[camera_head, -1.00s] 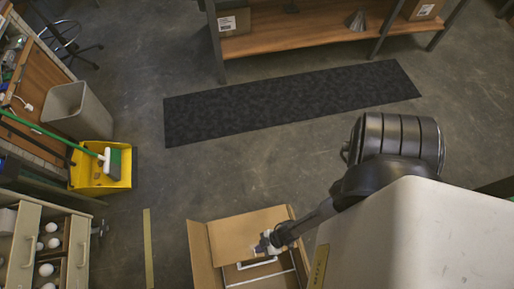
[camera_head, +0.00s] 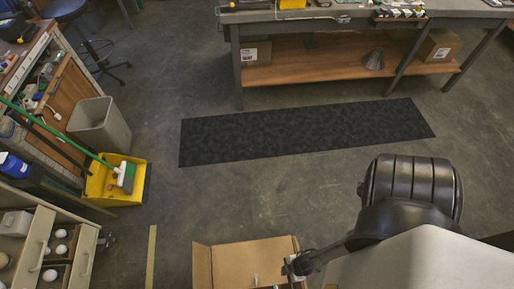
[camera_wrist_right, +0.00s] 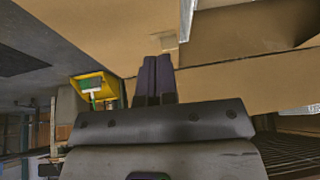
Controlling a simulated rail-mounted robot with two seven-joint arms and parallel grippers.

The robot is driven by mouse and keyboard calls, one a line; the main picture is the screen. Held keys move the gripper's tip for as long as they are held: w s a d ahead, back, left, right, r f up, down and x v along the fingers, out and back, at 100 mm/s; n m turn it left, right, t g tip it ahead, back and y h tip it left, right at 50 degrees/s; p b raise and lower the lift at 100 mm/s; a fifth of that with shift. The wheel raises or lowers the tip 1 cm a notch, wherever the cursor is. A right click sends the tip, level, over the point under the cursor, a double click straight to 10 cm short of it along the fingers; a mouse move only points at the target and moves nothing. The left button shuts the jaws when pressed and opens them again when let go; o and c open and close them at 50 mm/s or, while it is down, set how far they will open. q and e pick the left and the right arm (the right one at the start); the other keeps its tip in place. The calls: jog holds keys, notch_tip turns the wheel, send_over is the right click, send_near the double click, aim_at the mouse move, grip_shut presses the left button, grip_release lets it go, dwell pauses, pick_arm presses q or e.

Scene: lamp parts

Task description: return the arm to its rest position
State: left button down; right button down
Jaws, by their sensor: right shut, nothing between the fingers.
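My right arm (camera_head: 405,215) comes in from the right in the head view and reaches down to the left. Its gripper (camera_head: 290,268) is over or beside the open cardboard box (camera_head: 232,262) at the bottom; the exact gap cannot be told. In the right wrist view the two dark fingers (camera_wrist_right: 155,78) are together and empty, with cardboard (camera_wrist_right: 235,90) close behind them. My left gripper is in neither view.
A workbench (camera_head: 250,75) stands at the back, with a black mat (camera_head: 305,132) before it. The middle floor is clear.

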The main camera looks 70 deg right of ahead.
jog(key=w+r+g+h, duration=0.1)
jog(key=w+r+h, duration=0.1)
jog(key=w+r, duration=0.55)
jog(key=w+r+g+h, duration=0.15)
jog(key=w+r, duration=0.25)
jog(key=r, duration=0.7)
jog(key=w+d+r+m+t+p, duration=0.1)
jog(key=w+d+r+m, duration=0.15)
jog(key=r, duration=0.75)
jog(key=w+d+r+m+t+p, duration=0.1)
jog(key=d+r+t, duration=0.15)
jog(key=r, duration=0.75)
notch_tip(320, 180, up, 38)
jog(key=s+g+p, duration=0.1)
jog(key=s+p, duration=0.1)
jog(key=p, duration=3.6)
jog(key=shift+d+m, duration=0.45)
jog(key=shift+f+y, duration=0.1)
jog(key=shift+y, duration=0.15)
